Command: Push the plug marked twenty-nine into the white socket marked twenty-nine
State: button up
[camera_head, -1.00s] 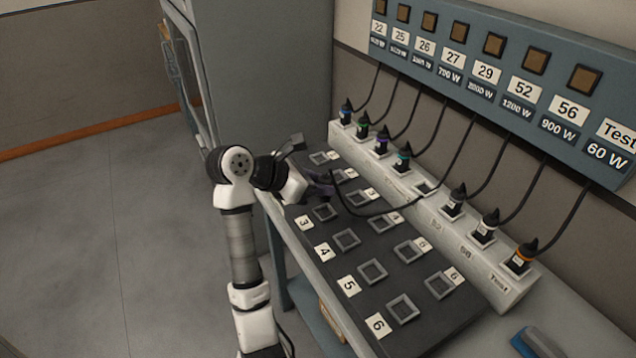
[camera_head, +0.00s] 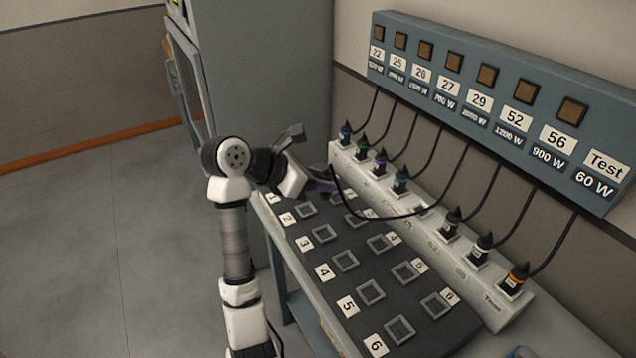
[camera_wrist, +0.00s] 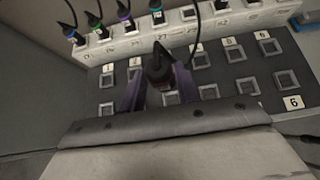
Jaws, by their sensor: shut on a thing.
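My gripper (camera_wrist: 162,98) is shut on a dark plug (camera_wrist: 160,72) with a reddish band, held upright between its purple fingers. In the head view my gripper (camera_head: 322,184) is above the far-left part of the black board, beside the white socket strip (camera_head: 466,262), and the plug is mostly hidden. Its black cable (camera_head: 375,216) loops up to the wall panel at the place marked 29 (camera_head: 480,102). The white socket marked 29 (camera_wrist: 188,15) looks empty, between the teal-banded plug and a dark plug. The held plug is apart from it, on the near side of the strip.
Plugs with blue, green, purple and teal bands (camera_head: 400,181) stand left of the empty socket; more plugs, one orange-banded (camera_head: 514,279), stand right. Their cables hang from the wall panel (camera_head: 590,135). The black board (camera_head: 335,290) has several empty square holders. A grey cabinet (camera_head: 265,70) stands behind-left.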

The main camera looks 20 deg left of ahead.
jog(key=shift+r, duration=0.15)
jog(key=w+d+b, duration=0.1)
jog(key=w+d, duration=0.5)
jog(key=d, duration=0.4)
jog(key=w+d+b, duration=0.2)
jog(key=w+d, duration=0.4)
jog(key=d, duration=0.4)
jog(key=shift+d+b, duration=0.25)
jog(key=shift+b, duration=0.05)
dwell(0.6)
jog(key=shift+f+b, duration=2.1)
jog(key=shift+f, duration=0.15)
jog(key=shift+f, duration=0.15)
jog(key=shift+f+b, duration=0.95)
jog(key=shift+b, duration=0.05)
jog(key=shift+f+b, duration=0.65)
jog(key=shift+b, duration=0.3)
dwell(0.6)
